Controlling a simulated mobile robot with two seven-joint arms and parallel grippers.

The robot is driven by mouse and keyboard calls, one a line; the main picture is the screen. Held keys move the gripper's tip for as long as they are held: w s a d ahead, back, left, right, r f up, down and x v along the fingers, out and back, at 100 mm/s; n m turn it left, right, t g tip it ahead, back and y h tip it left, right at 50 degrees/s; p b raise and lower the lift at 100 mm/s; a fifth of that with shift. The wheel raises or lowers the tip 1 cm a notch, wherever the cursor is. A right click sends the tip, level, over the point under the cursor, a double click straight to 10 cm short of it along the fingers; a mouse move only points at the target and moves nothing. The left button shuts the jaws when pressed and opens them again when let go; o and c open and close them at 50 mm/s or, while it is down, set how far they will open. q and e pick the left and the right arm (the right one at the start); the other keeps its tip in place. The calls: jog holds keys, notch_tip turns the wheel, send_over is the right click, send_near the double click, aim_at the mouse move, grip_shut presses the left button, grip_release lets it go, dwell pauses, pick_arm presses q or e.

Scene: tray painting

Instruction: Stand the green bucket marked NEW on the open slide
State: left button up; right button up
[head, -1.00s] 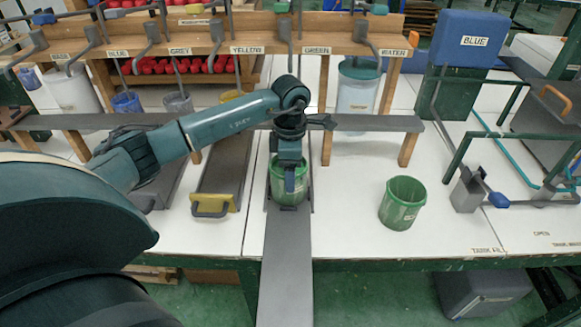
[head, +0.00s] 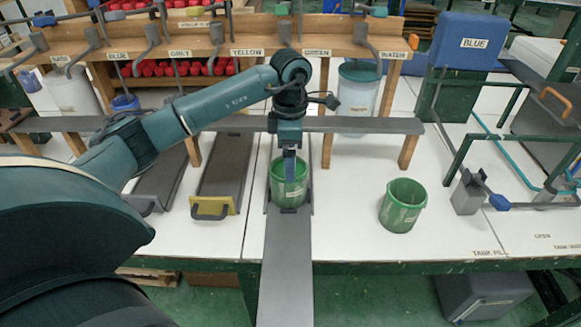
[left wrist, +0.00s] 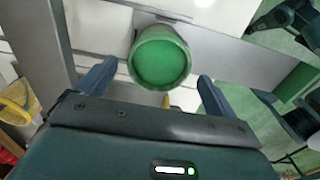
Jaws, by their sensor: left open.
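A green bucket (head: 290,192) stands upright on the grey slide (head: 287,260), below the plank of the tap rack. It carries a pale label too small to read. My left gripper (head: 289,178) points down just above this bucket, apart from its body as far as I can see. In the left wrist view the open fingers lie either side of the bucket's round rim (left wrist: 160,60), with nothing held. A second green bucket (head: 403,206) with a pale label stands on the white table to the right. I cannot read which bucket says NEW. My right gripper is out of view.
A closed-off slide with a yellow end stop (head: 212,207) lies left of the open one. The wooden rack (head: 320,47) with labelled taps runs behind. The table between the two green buckets is clear.

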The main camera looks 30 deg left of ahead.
pick_arm(q)
notch_tip(320, 180, up, 7)
jog(key=shift+f, duration=0.2)
jog(key=shift+s, duration=0.1)
dwell(0.5)
